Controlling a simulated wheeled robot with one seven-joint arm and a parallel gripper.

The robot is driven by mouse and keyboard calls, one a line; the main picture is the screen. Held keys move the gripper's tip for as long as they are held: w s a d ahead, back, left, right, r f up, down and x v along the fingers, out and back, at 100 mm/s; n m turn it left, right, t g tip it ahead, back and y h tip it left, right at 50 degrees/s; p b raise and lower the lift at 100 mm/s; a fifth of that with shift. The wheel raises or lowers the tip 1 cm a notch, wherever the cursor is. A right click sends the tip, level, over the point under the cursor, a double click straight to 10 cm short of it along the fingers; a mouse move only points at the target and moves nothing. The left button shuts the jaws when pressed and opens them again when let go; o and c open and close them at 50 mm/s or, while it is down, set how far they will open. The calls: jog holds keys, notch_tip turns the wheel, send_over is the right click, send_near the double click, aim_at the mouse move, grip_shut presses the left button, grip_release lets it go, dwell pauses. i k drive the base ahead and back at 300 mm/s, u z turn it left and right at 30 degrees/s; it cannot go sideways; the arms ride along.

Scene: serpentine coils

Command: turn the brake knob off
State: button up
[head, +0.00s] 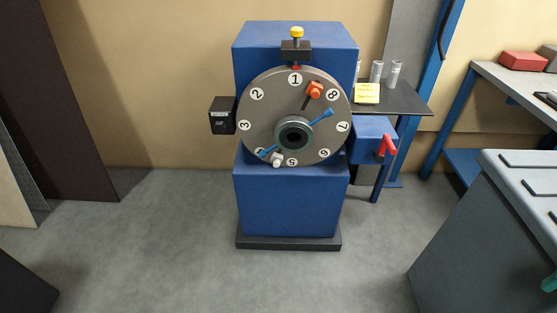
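A red lever-shaped knob (387,146), which looks like the brake knob, sits on the front of a small blue box (367,152). The box is at the right side of the blue machine (291,205), below the dark shelf. The knob appears tilted; no label for its on or off position can be read. My gripper is not in view.
A round numbered dial (270,118) with a dark hub faces forward on the machine. A dark shelf (405,100) with a yellow note (367,93) and silver cylinders juts right. A grey cabinet (470,240) stands front right. The grey floor (170,240) before the machine is clear.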

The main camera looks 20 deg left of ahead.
aim_at(220, 126)
jog(key=u, duration=1.25)
